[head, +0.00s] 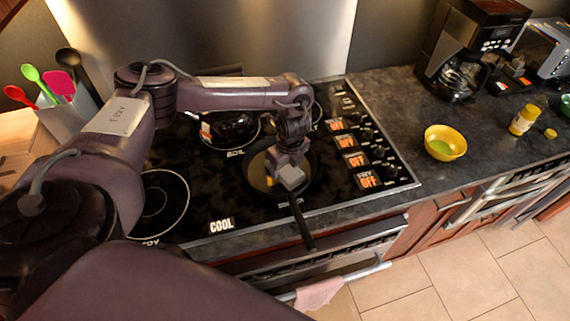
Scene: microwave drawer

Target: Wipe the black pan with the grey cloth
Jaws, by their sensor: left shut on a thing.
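The black pan (258,182) sits on the black stovetop, with its handle (302,226) pointing toward the front edge. My left arm reaches in from the left, and my left gripper (286,168) points down over the right part of the pan. It is shut on a small grey piece, which looks like the grey cloth (292,178), at or just above the pan's inside; contact is hard to tell. A small yellowish patch (269,181) shows in the pan beside the cloth. My right gripper is out of view.
A dark pot or kettle (231,128) stands on a rear burner. Stove knobs (378,150) line the right side. A yellow bowl (445,142), a yellow jar (523,120) and a coffee maker (465,50) stand on the right counter. A pink towel (318,293) hangs on the oven handle.

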